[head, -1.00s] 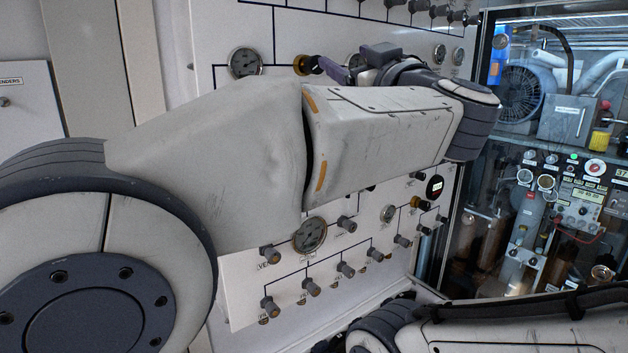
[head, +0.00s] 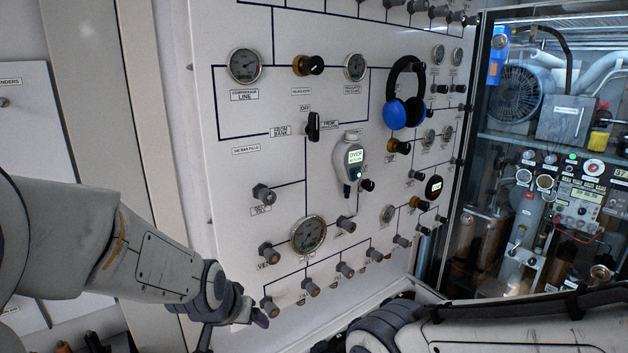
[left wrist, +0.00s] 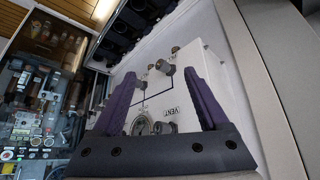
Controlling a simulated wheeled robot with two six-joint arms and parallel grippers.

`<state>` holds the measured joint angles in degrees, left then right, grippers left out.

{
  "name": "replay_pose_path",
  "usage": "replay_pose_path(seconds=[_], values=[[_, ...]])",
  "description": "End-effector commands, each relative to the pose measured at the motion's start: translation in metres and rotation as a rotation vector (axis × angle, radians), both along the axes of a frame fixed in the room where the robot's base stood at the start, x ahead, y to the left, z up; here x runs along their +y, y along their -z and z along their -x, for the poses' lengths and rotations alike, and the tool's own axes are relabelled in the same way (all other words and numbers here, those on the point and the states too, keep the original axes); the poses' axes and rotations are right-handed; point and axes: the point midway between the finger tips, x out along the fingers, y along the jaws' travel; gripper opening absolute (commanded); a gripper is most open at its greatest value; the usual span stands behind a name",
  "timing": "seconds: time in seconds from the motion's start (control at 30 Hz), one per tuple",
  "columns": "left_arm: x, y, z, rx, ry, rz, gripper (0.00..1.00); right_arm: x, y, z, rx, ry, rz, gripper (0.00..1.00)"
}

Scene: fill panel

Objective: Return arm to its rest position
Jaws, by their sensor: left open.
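My left arm (head: 150,262) comes in from the left in the head view, low and in front of the fill panel's lower left part. My left gripper (head: 236,334) is open and points down beside the panel's lower left edge. In the left wrist view its two purple fingers (left wrist: 158,95) stand apart with nothing between them. My right arm (head: 520,325) lies across the bottom right of the head view. Its gripper is not seen.
The white fill panel (head: 240,195) carries gauges, valve knobs, a regulator knob (head: 308,65), blue ear defenders (head: 403,113) and a handheld meter (head: 353,158). A glass-fronted equipment cabinet (head: 545,140) stands at right. A white wall box (head: 20,110) is at left.

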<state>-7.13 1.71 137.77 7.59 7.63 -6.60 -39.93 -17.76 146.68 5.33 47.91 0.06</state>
Motion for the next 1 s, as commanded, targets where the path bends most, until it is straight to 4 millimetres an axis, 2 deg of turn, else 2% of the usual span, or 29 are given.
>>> replay_pose_path(seconds=[0.03, 0.2, 0.43, 0.77, 1.0], values=[[0.008, 0.009, 0.013, 0.046, -0.016, -0.005, 0.77, 0.0, 0.0, 0.0, 0.0, 0.0, 0.0, 0.77], [0.029, 0.033, 0.055, 0.186, -0.06, -0.021, 0.77, 0.0, 0.0, 0.0, 0.0, 0.0, 0.0, 0.77], [0.051, 0.055, 0.106, 0.346, -0.119, -0.044, 0.77, 0.0, 0.0, 0.0, 0.0, 0.0, 0.0, 0.77], [-0.009, 0.055, 0.133, 0.39, 0.084, -0.068, 0.77, 0.0, 0.019, 0.0, 0.0, 0.0, 0.0, 0.77], [-0.055, 0.054, 0.177, 0.439, 0.289, -0.099, 0.77, 0.0, 0.037, 0.0, 0.0, 0.0, 0.0, 0.77]])
